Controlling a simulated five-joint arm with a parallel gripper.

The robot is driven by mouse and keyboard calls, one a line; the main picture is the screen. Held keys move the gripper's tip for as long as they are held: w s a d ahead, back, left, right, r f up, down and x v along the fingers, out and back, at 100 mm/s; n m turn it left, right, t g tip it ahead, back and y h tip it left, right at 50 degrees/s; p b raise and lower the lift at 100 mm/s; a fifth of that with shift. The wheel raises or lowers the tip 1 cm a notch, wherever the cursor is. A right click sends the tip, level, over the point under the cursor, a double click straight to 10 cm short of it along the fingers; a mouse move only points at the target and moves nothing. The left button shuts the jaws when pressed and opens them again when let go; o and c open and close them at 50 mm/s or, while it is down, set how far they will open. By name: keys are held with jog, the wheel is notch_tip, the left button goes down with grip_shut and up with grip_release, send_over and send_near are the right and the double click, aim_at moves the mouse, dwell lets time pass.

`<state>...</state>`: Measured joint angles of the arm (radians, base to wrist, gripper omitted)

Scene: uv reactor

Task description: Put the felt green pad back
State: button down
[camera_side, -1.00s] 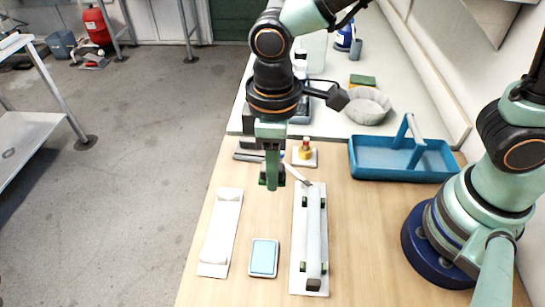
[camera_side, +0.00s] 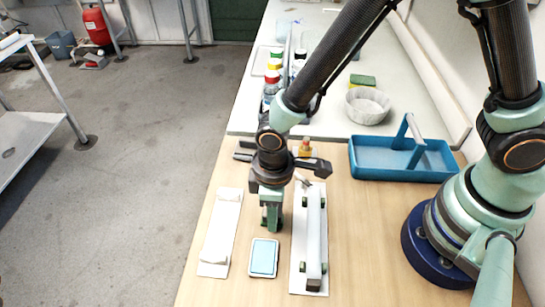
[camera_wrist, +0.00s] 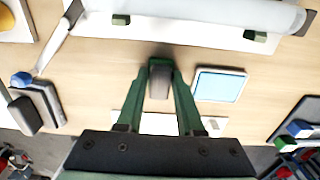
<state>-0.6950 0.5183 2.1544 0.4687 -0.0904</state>
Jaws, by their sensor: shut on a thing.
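My gripper (camera_side: 271,222) points down, low over the wooden table, between the long white stand and the clear tube. The block is hidden between the fingers in the side view. The clear tube (camera_side: 313,240) lies in a white holder with dark green clips, to the right of my gripper. A light blue pad in a shallow tray (camera_side: 264,258) lies just in front of my gripper; it also shows in the wrist view (camera_wrist: 220,86).
The long white stand (camera_side: 220,232) lies to the left. Dark flat items (camera_side: 244,152) and a small yellow-and-red piece (camera_side: 305,148) are behind. A blue caddy (camera_side: 400,160) stands back right. A green-yellow sponge (camera_side: 362,80) and a grey bowl (camera_side: 368,106) are farther back.

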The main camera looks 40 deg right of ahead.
jog(key=shift+f, duration=0.15)
jog(key=c, duration=0.5)
grip_release()
jog(key=shift+c, duration=0.2)
notch_tip(320, 180, up, 12)
jog(key=w+d+r+m+t, duration=0.1)
jog(key=d+r+m, duration=0.3)
jog(key=d, duration=0.7)
jog(key=w+d+r+m+t, duration=0.1)
jog(key=d+r+m+t, duration=0.3)
jog(key=d+r, duration=0.5)
jog(key=shift+d+m+t, duration=0.3)
jog(key=shift+d+m, duration=0.2)
jog(key=shift+d, duration=0.65)
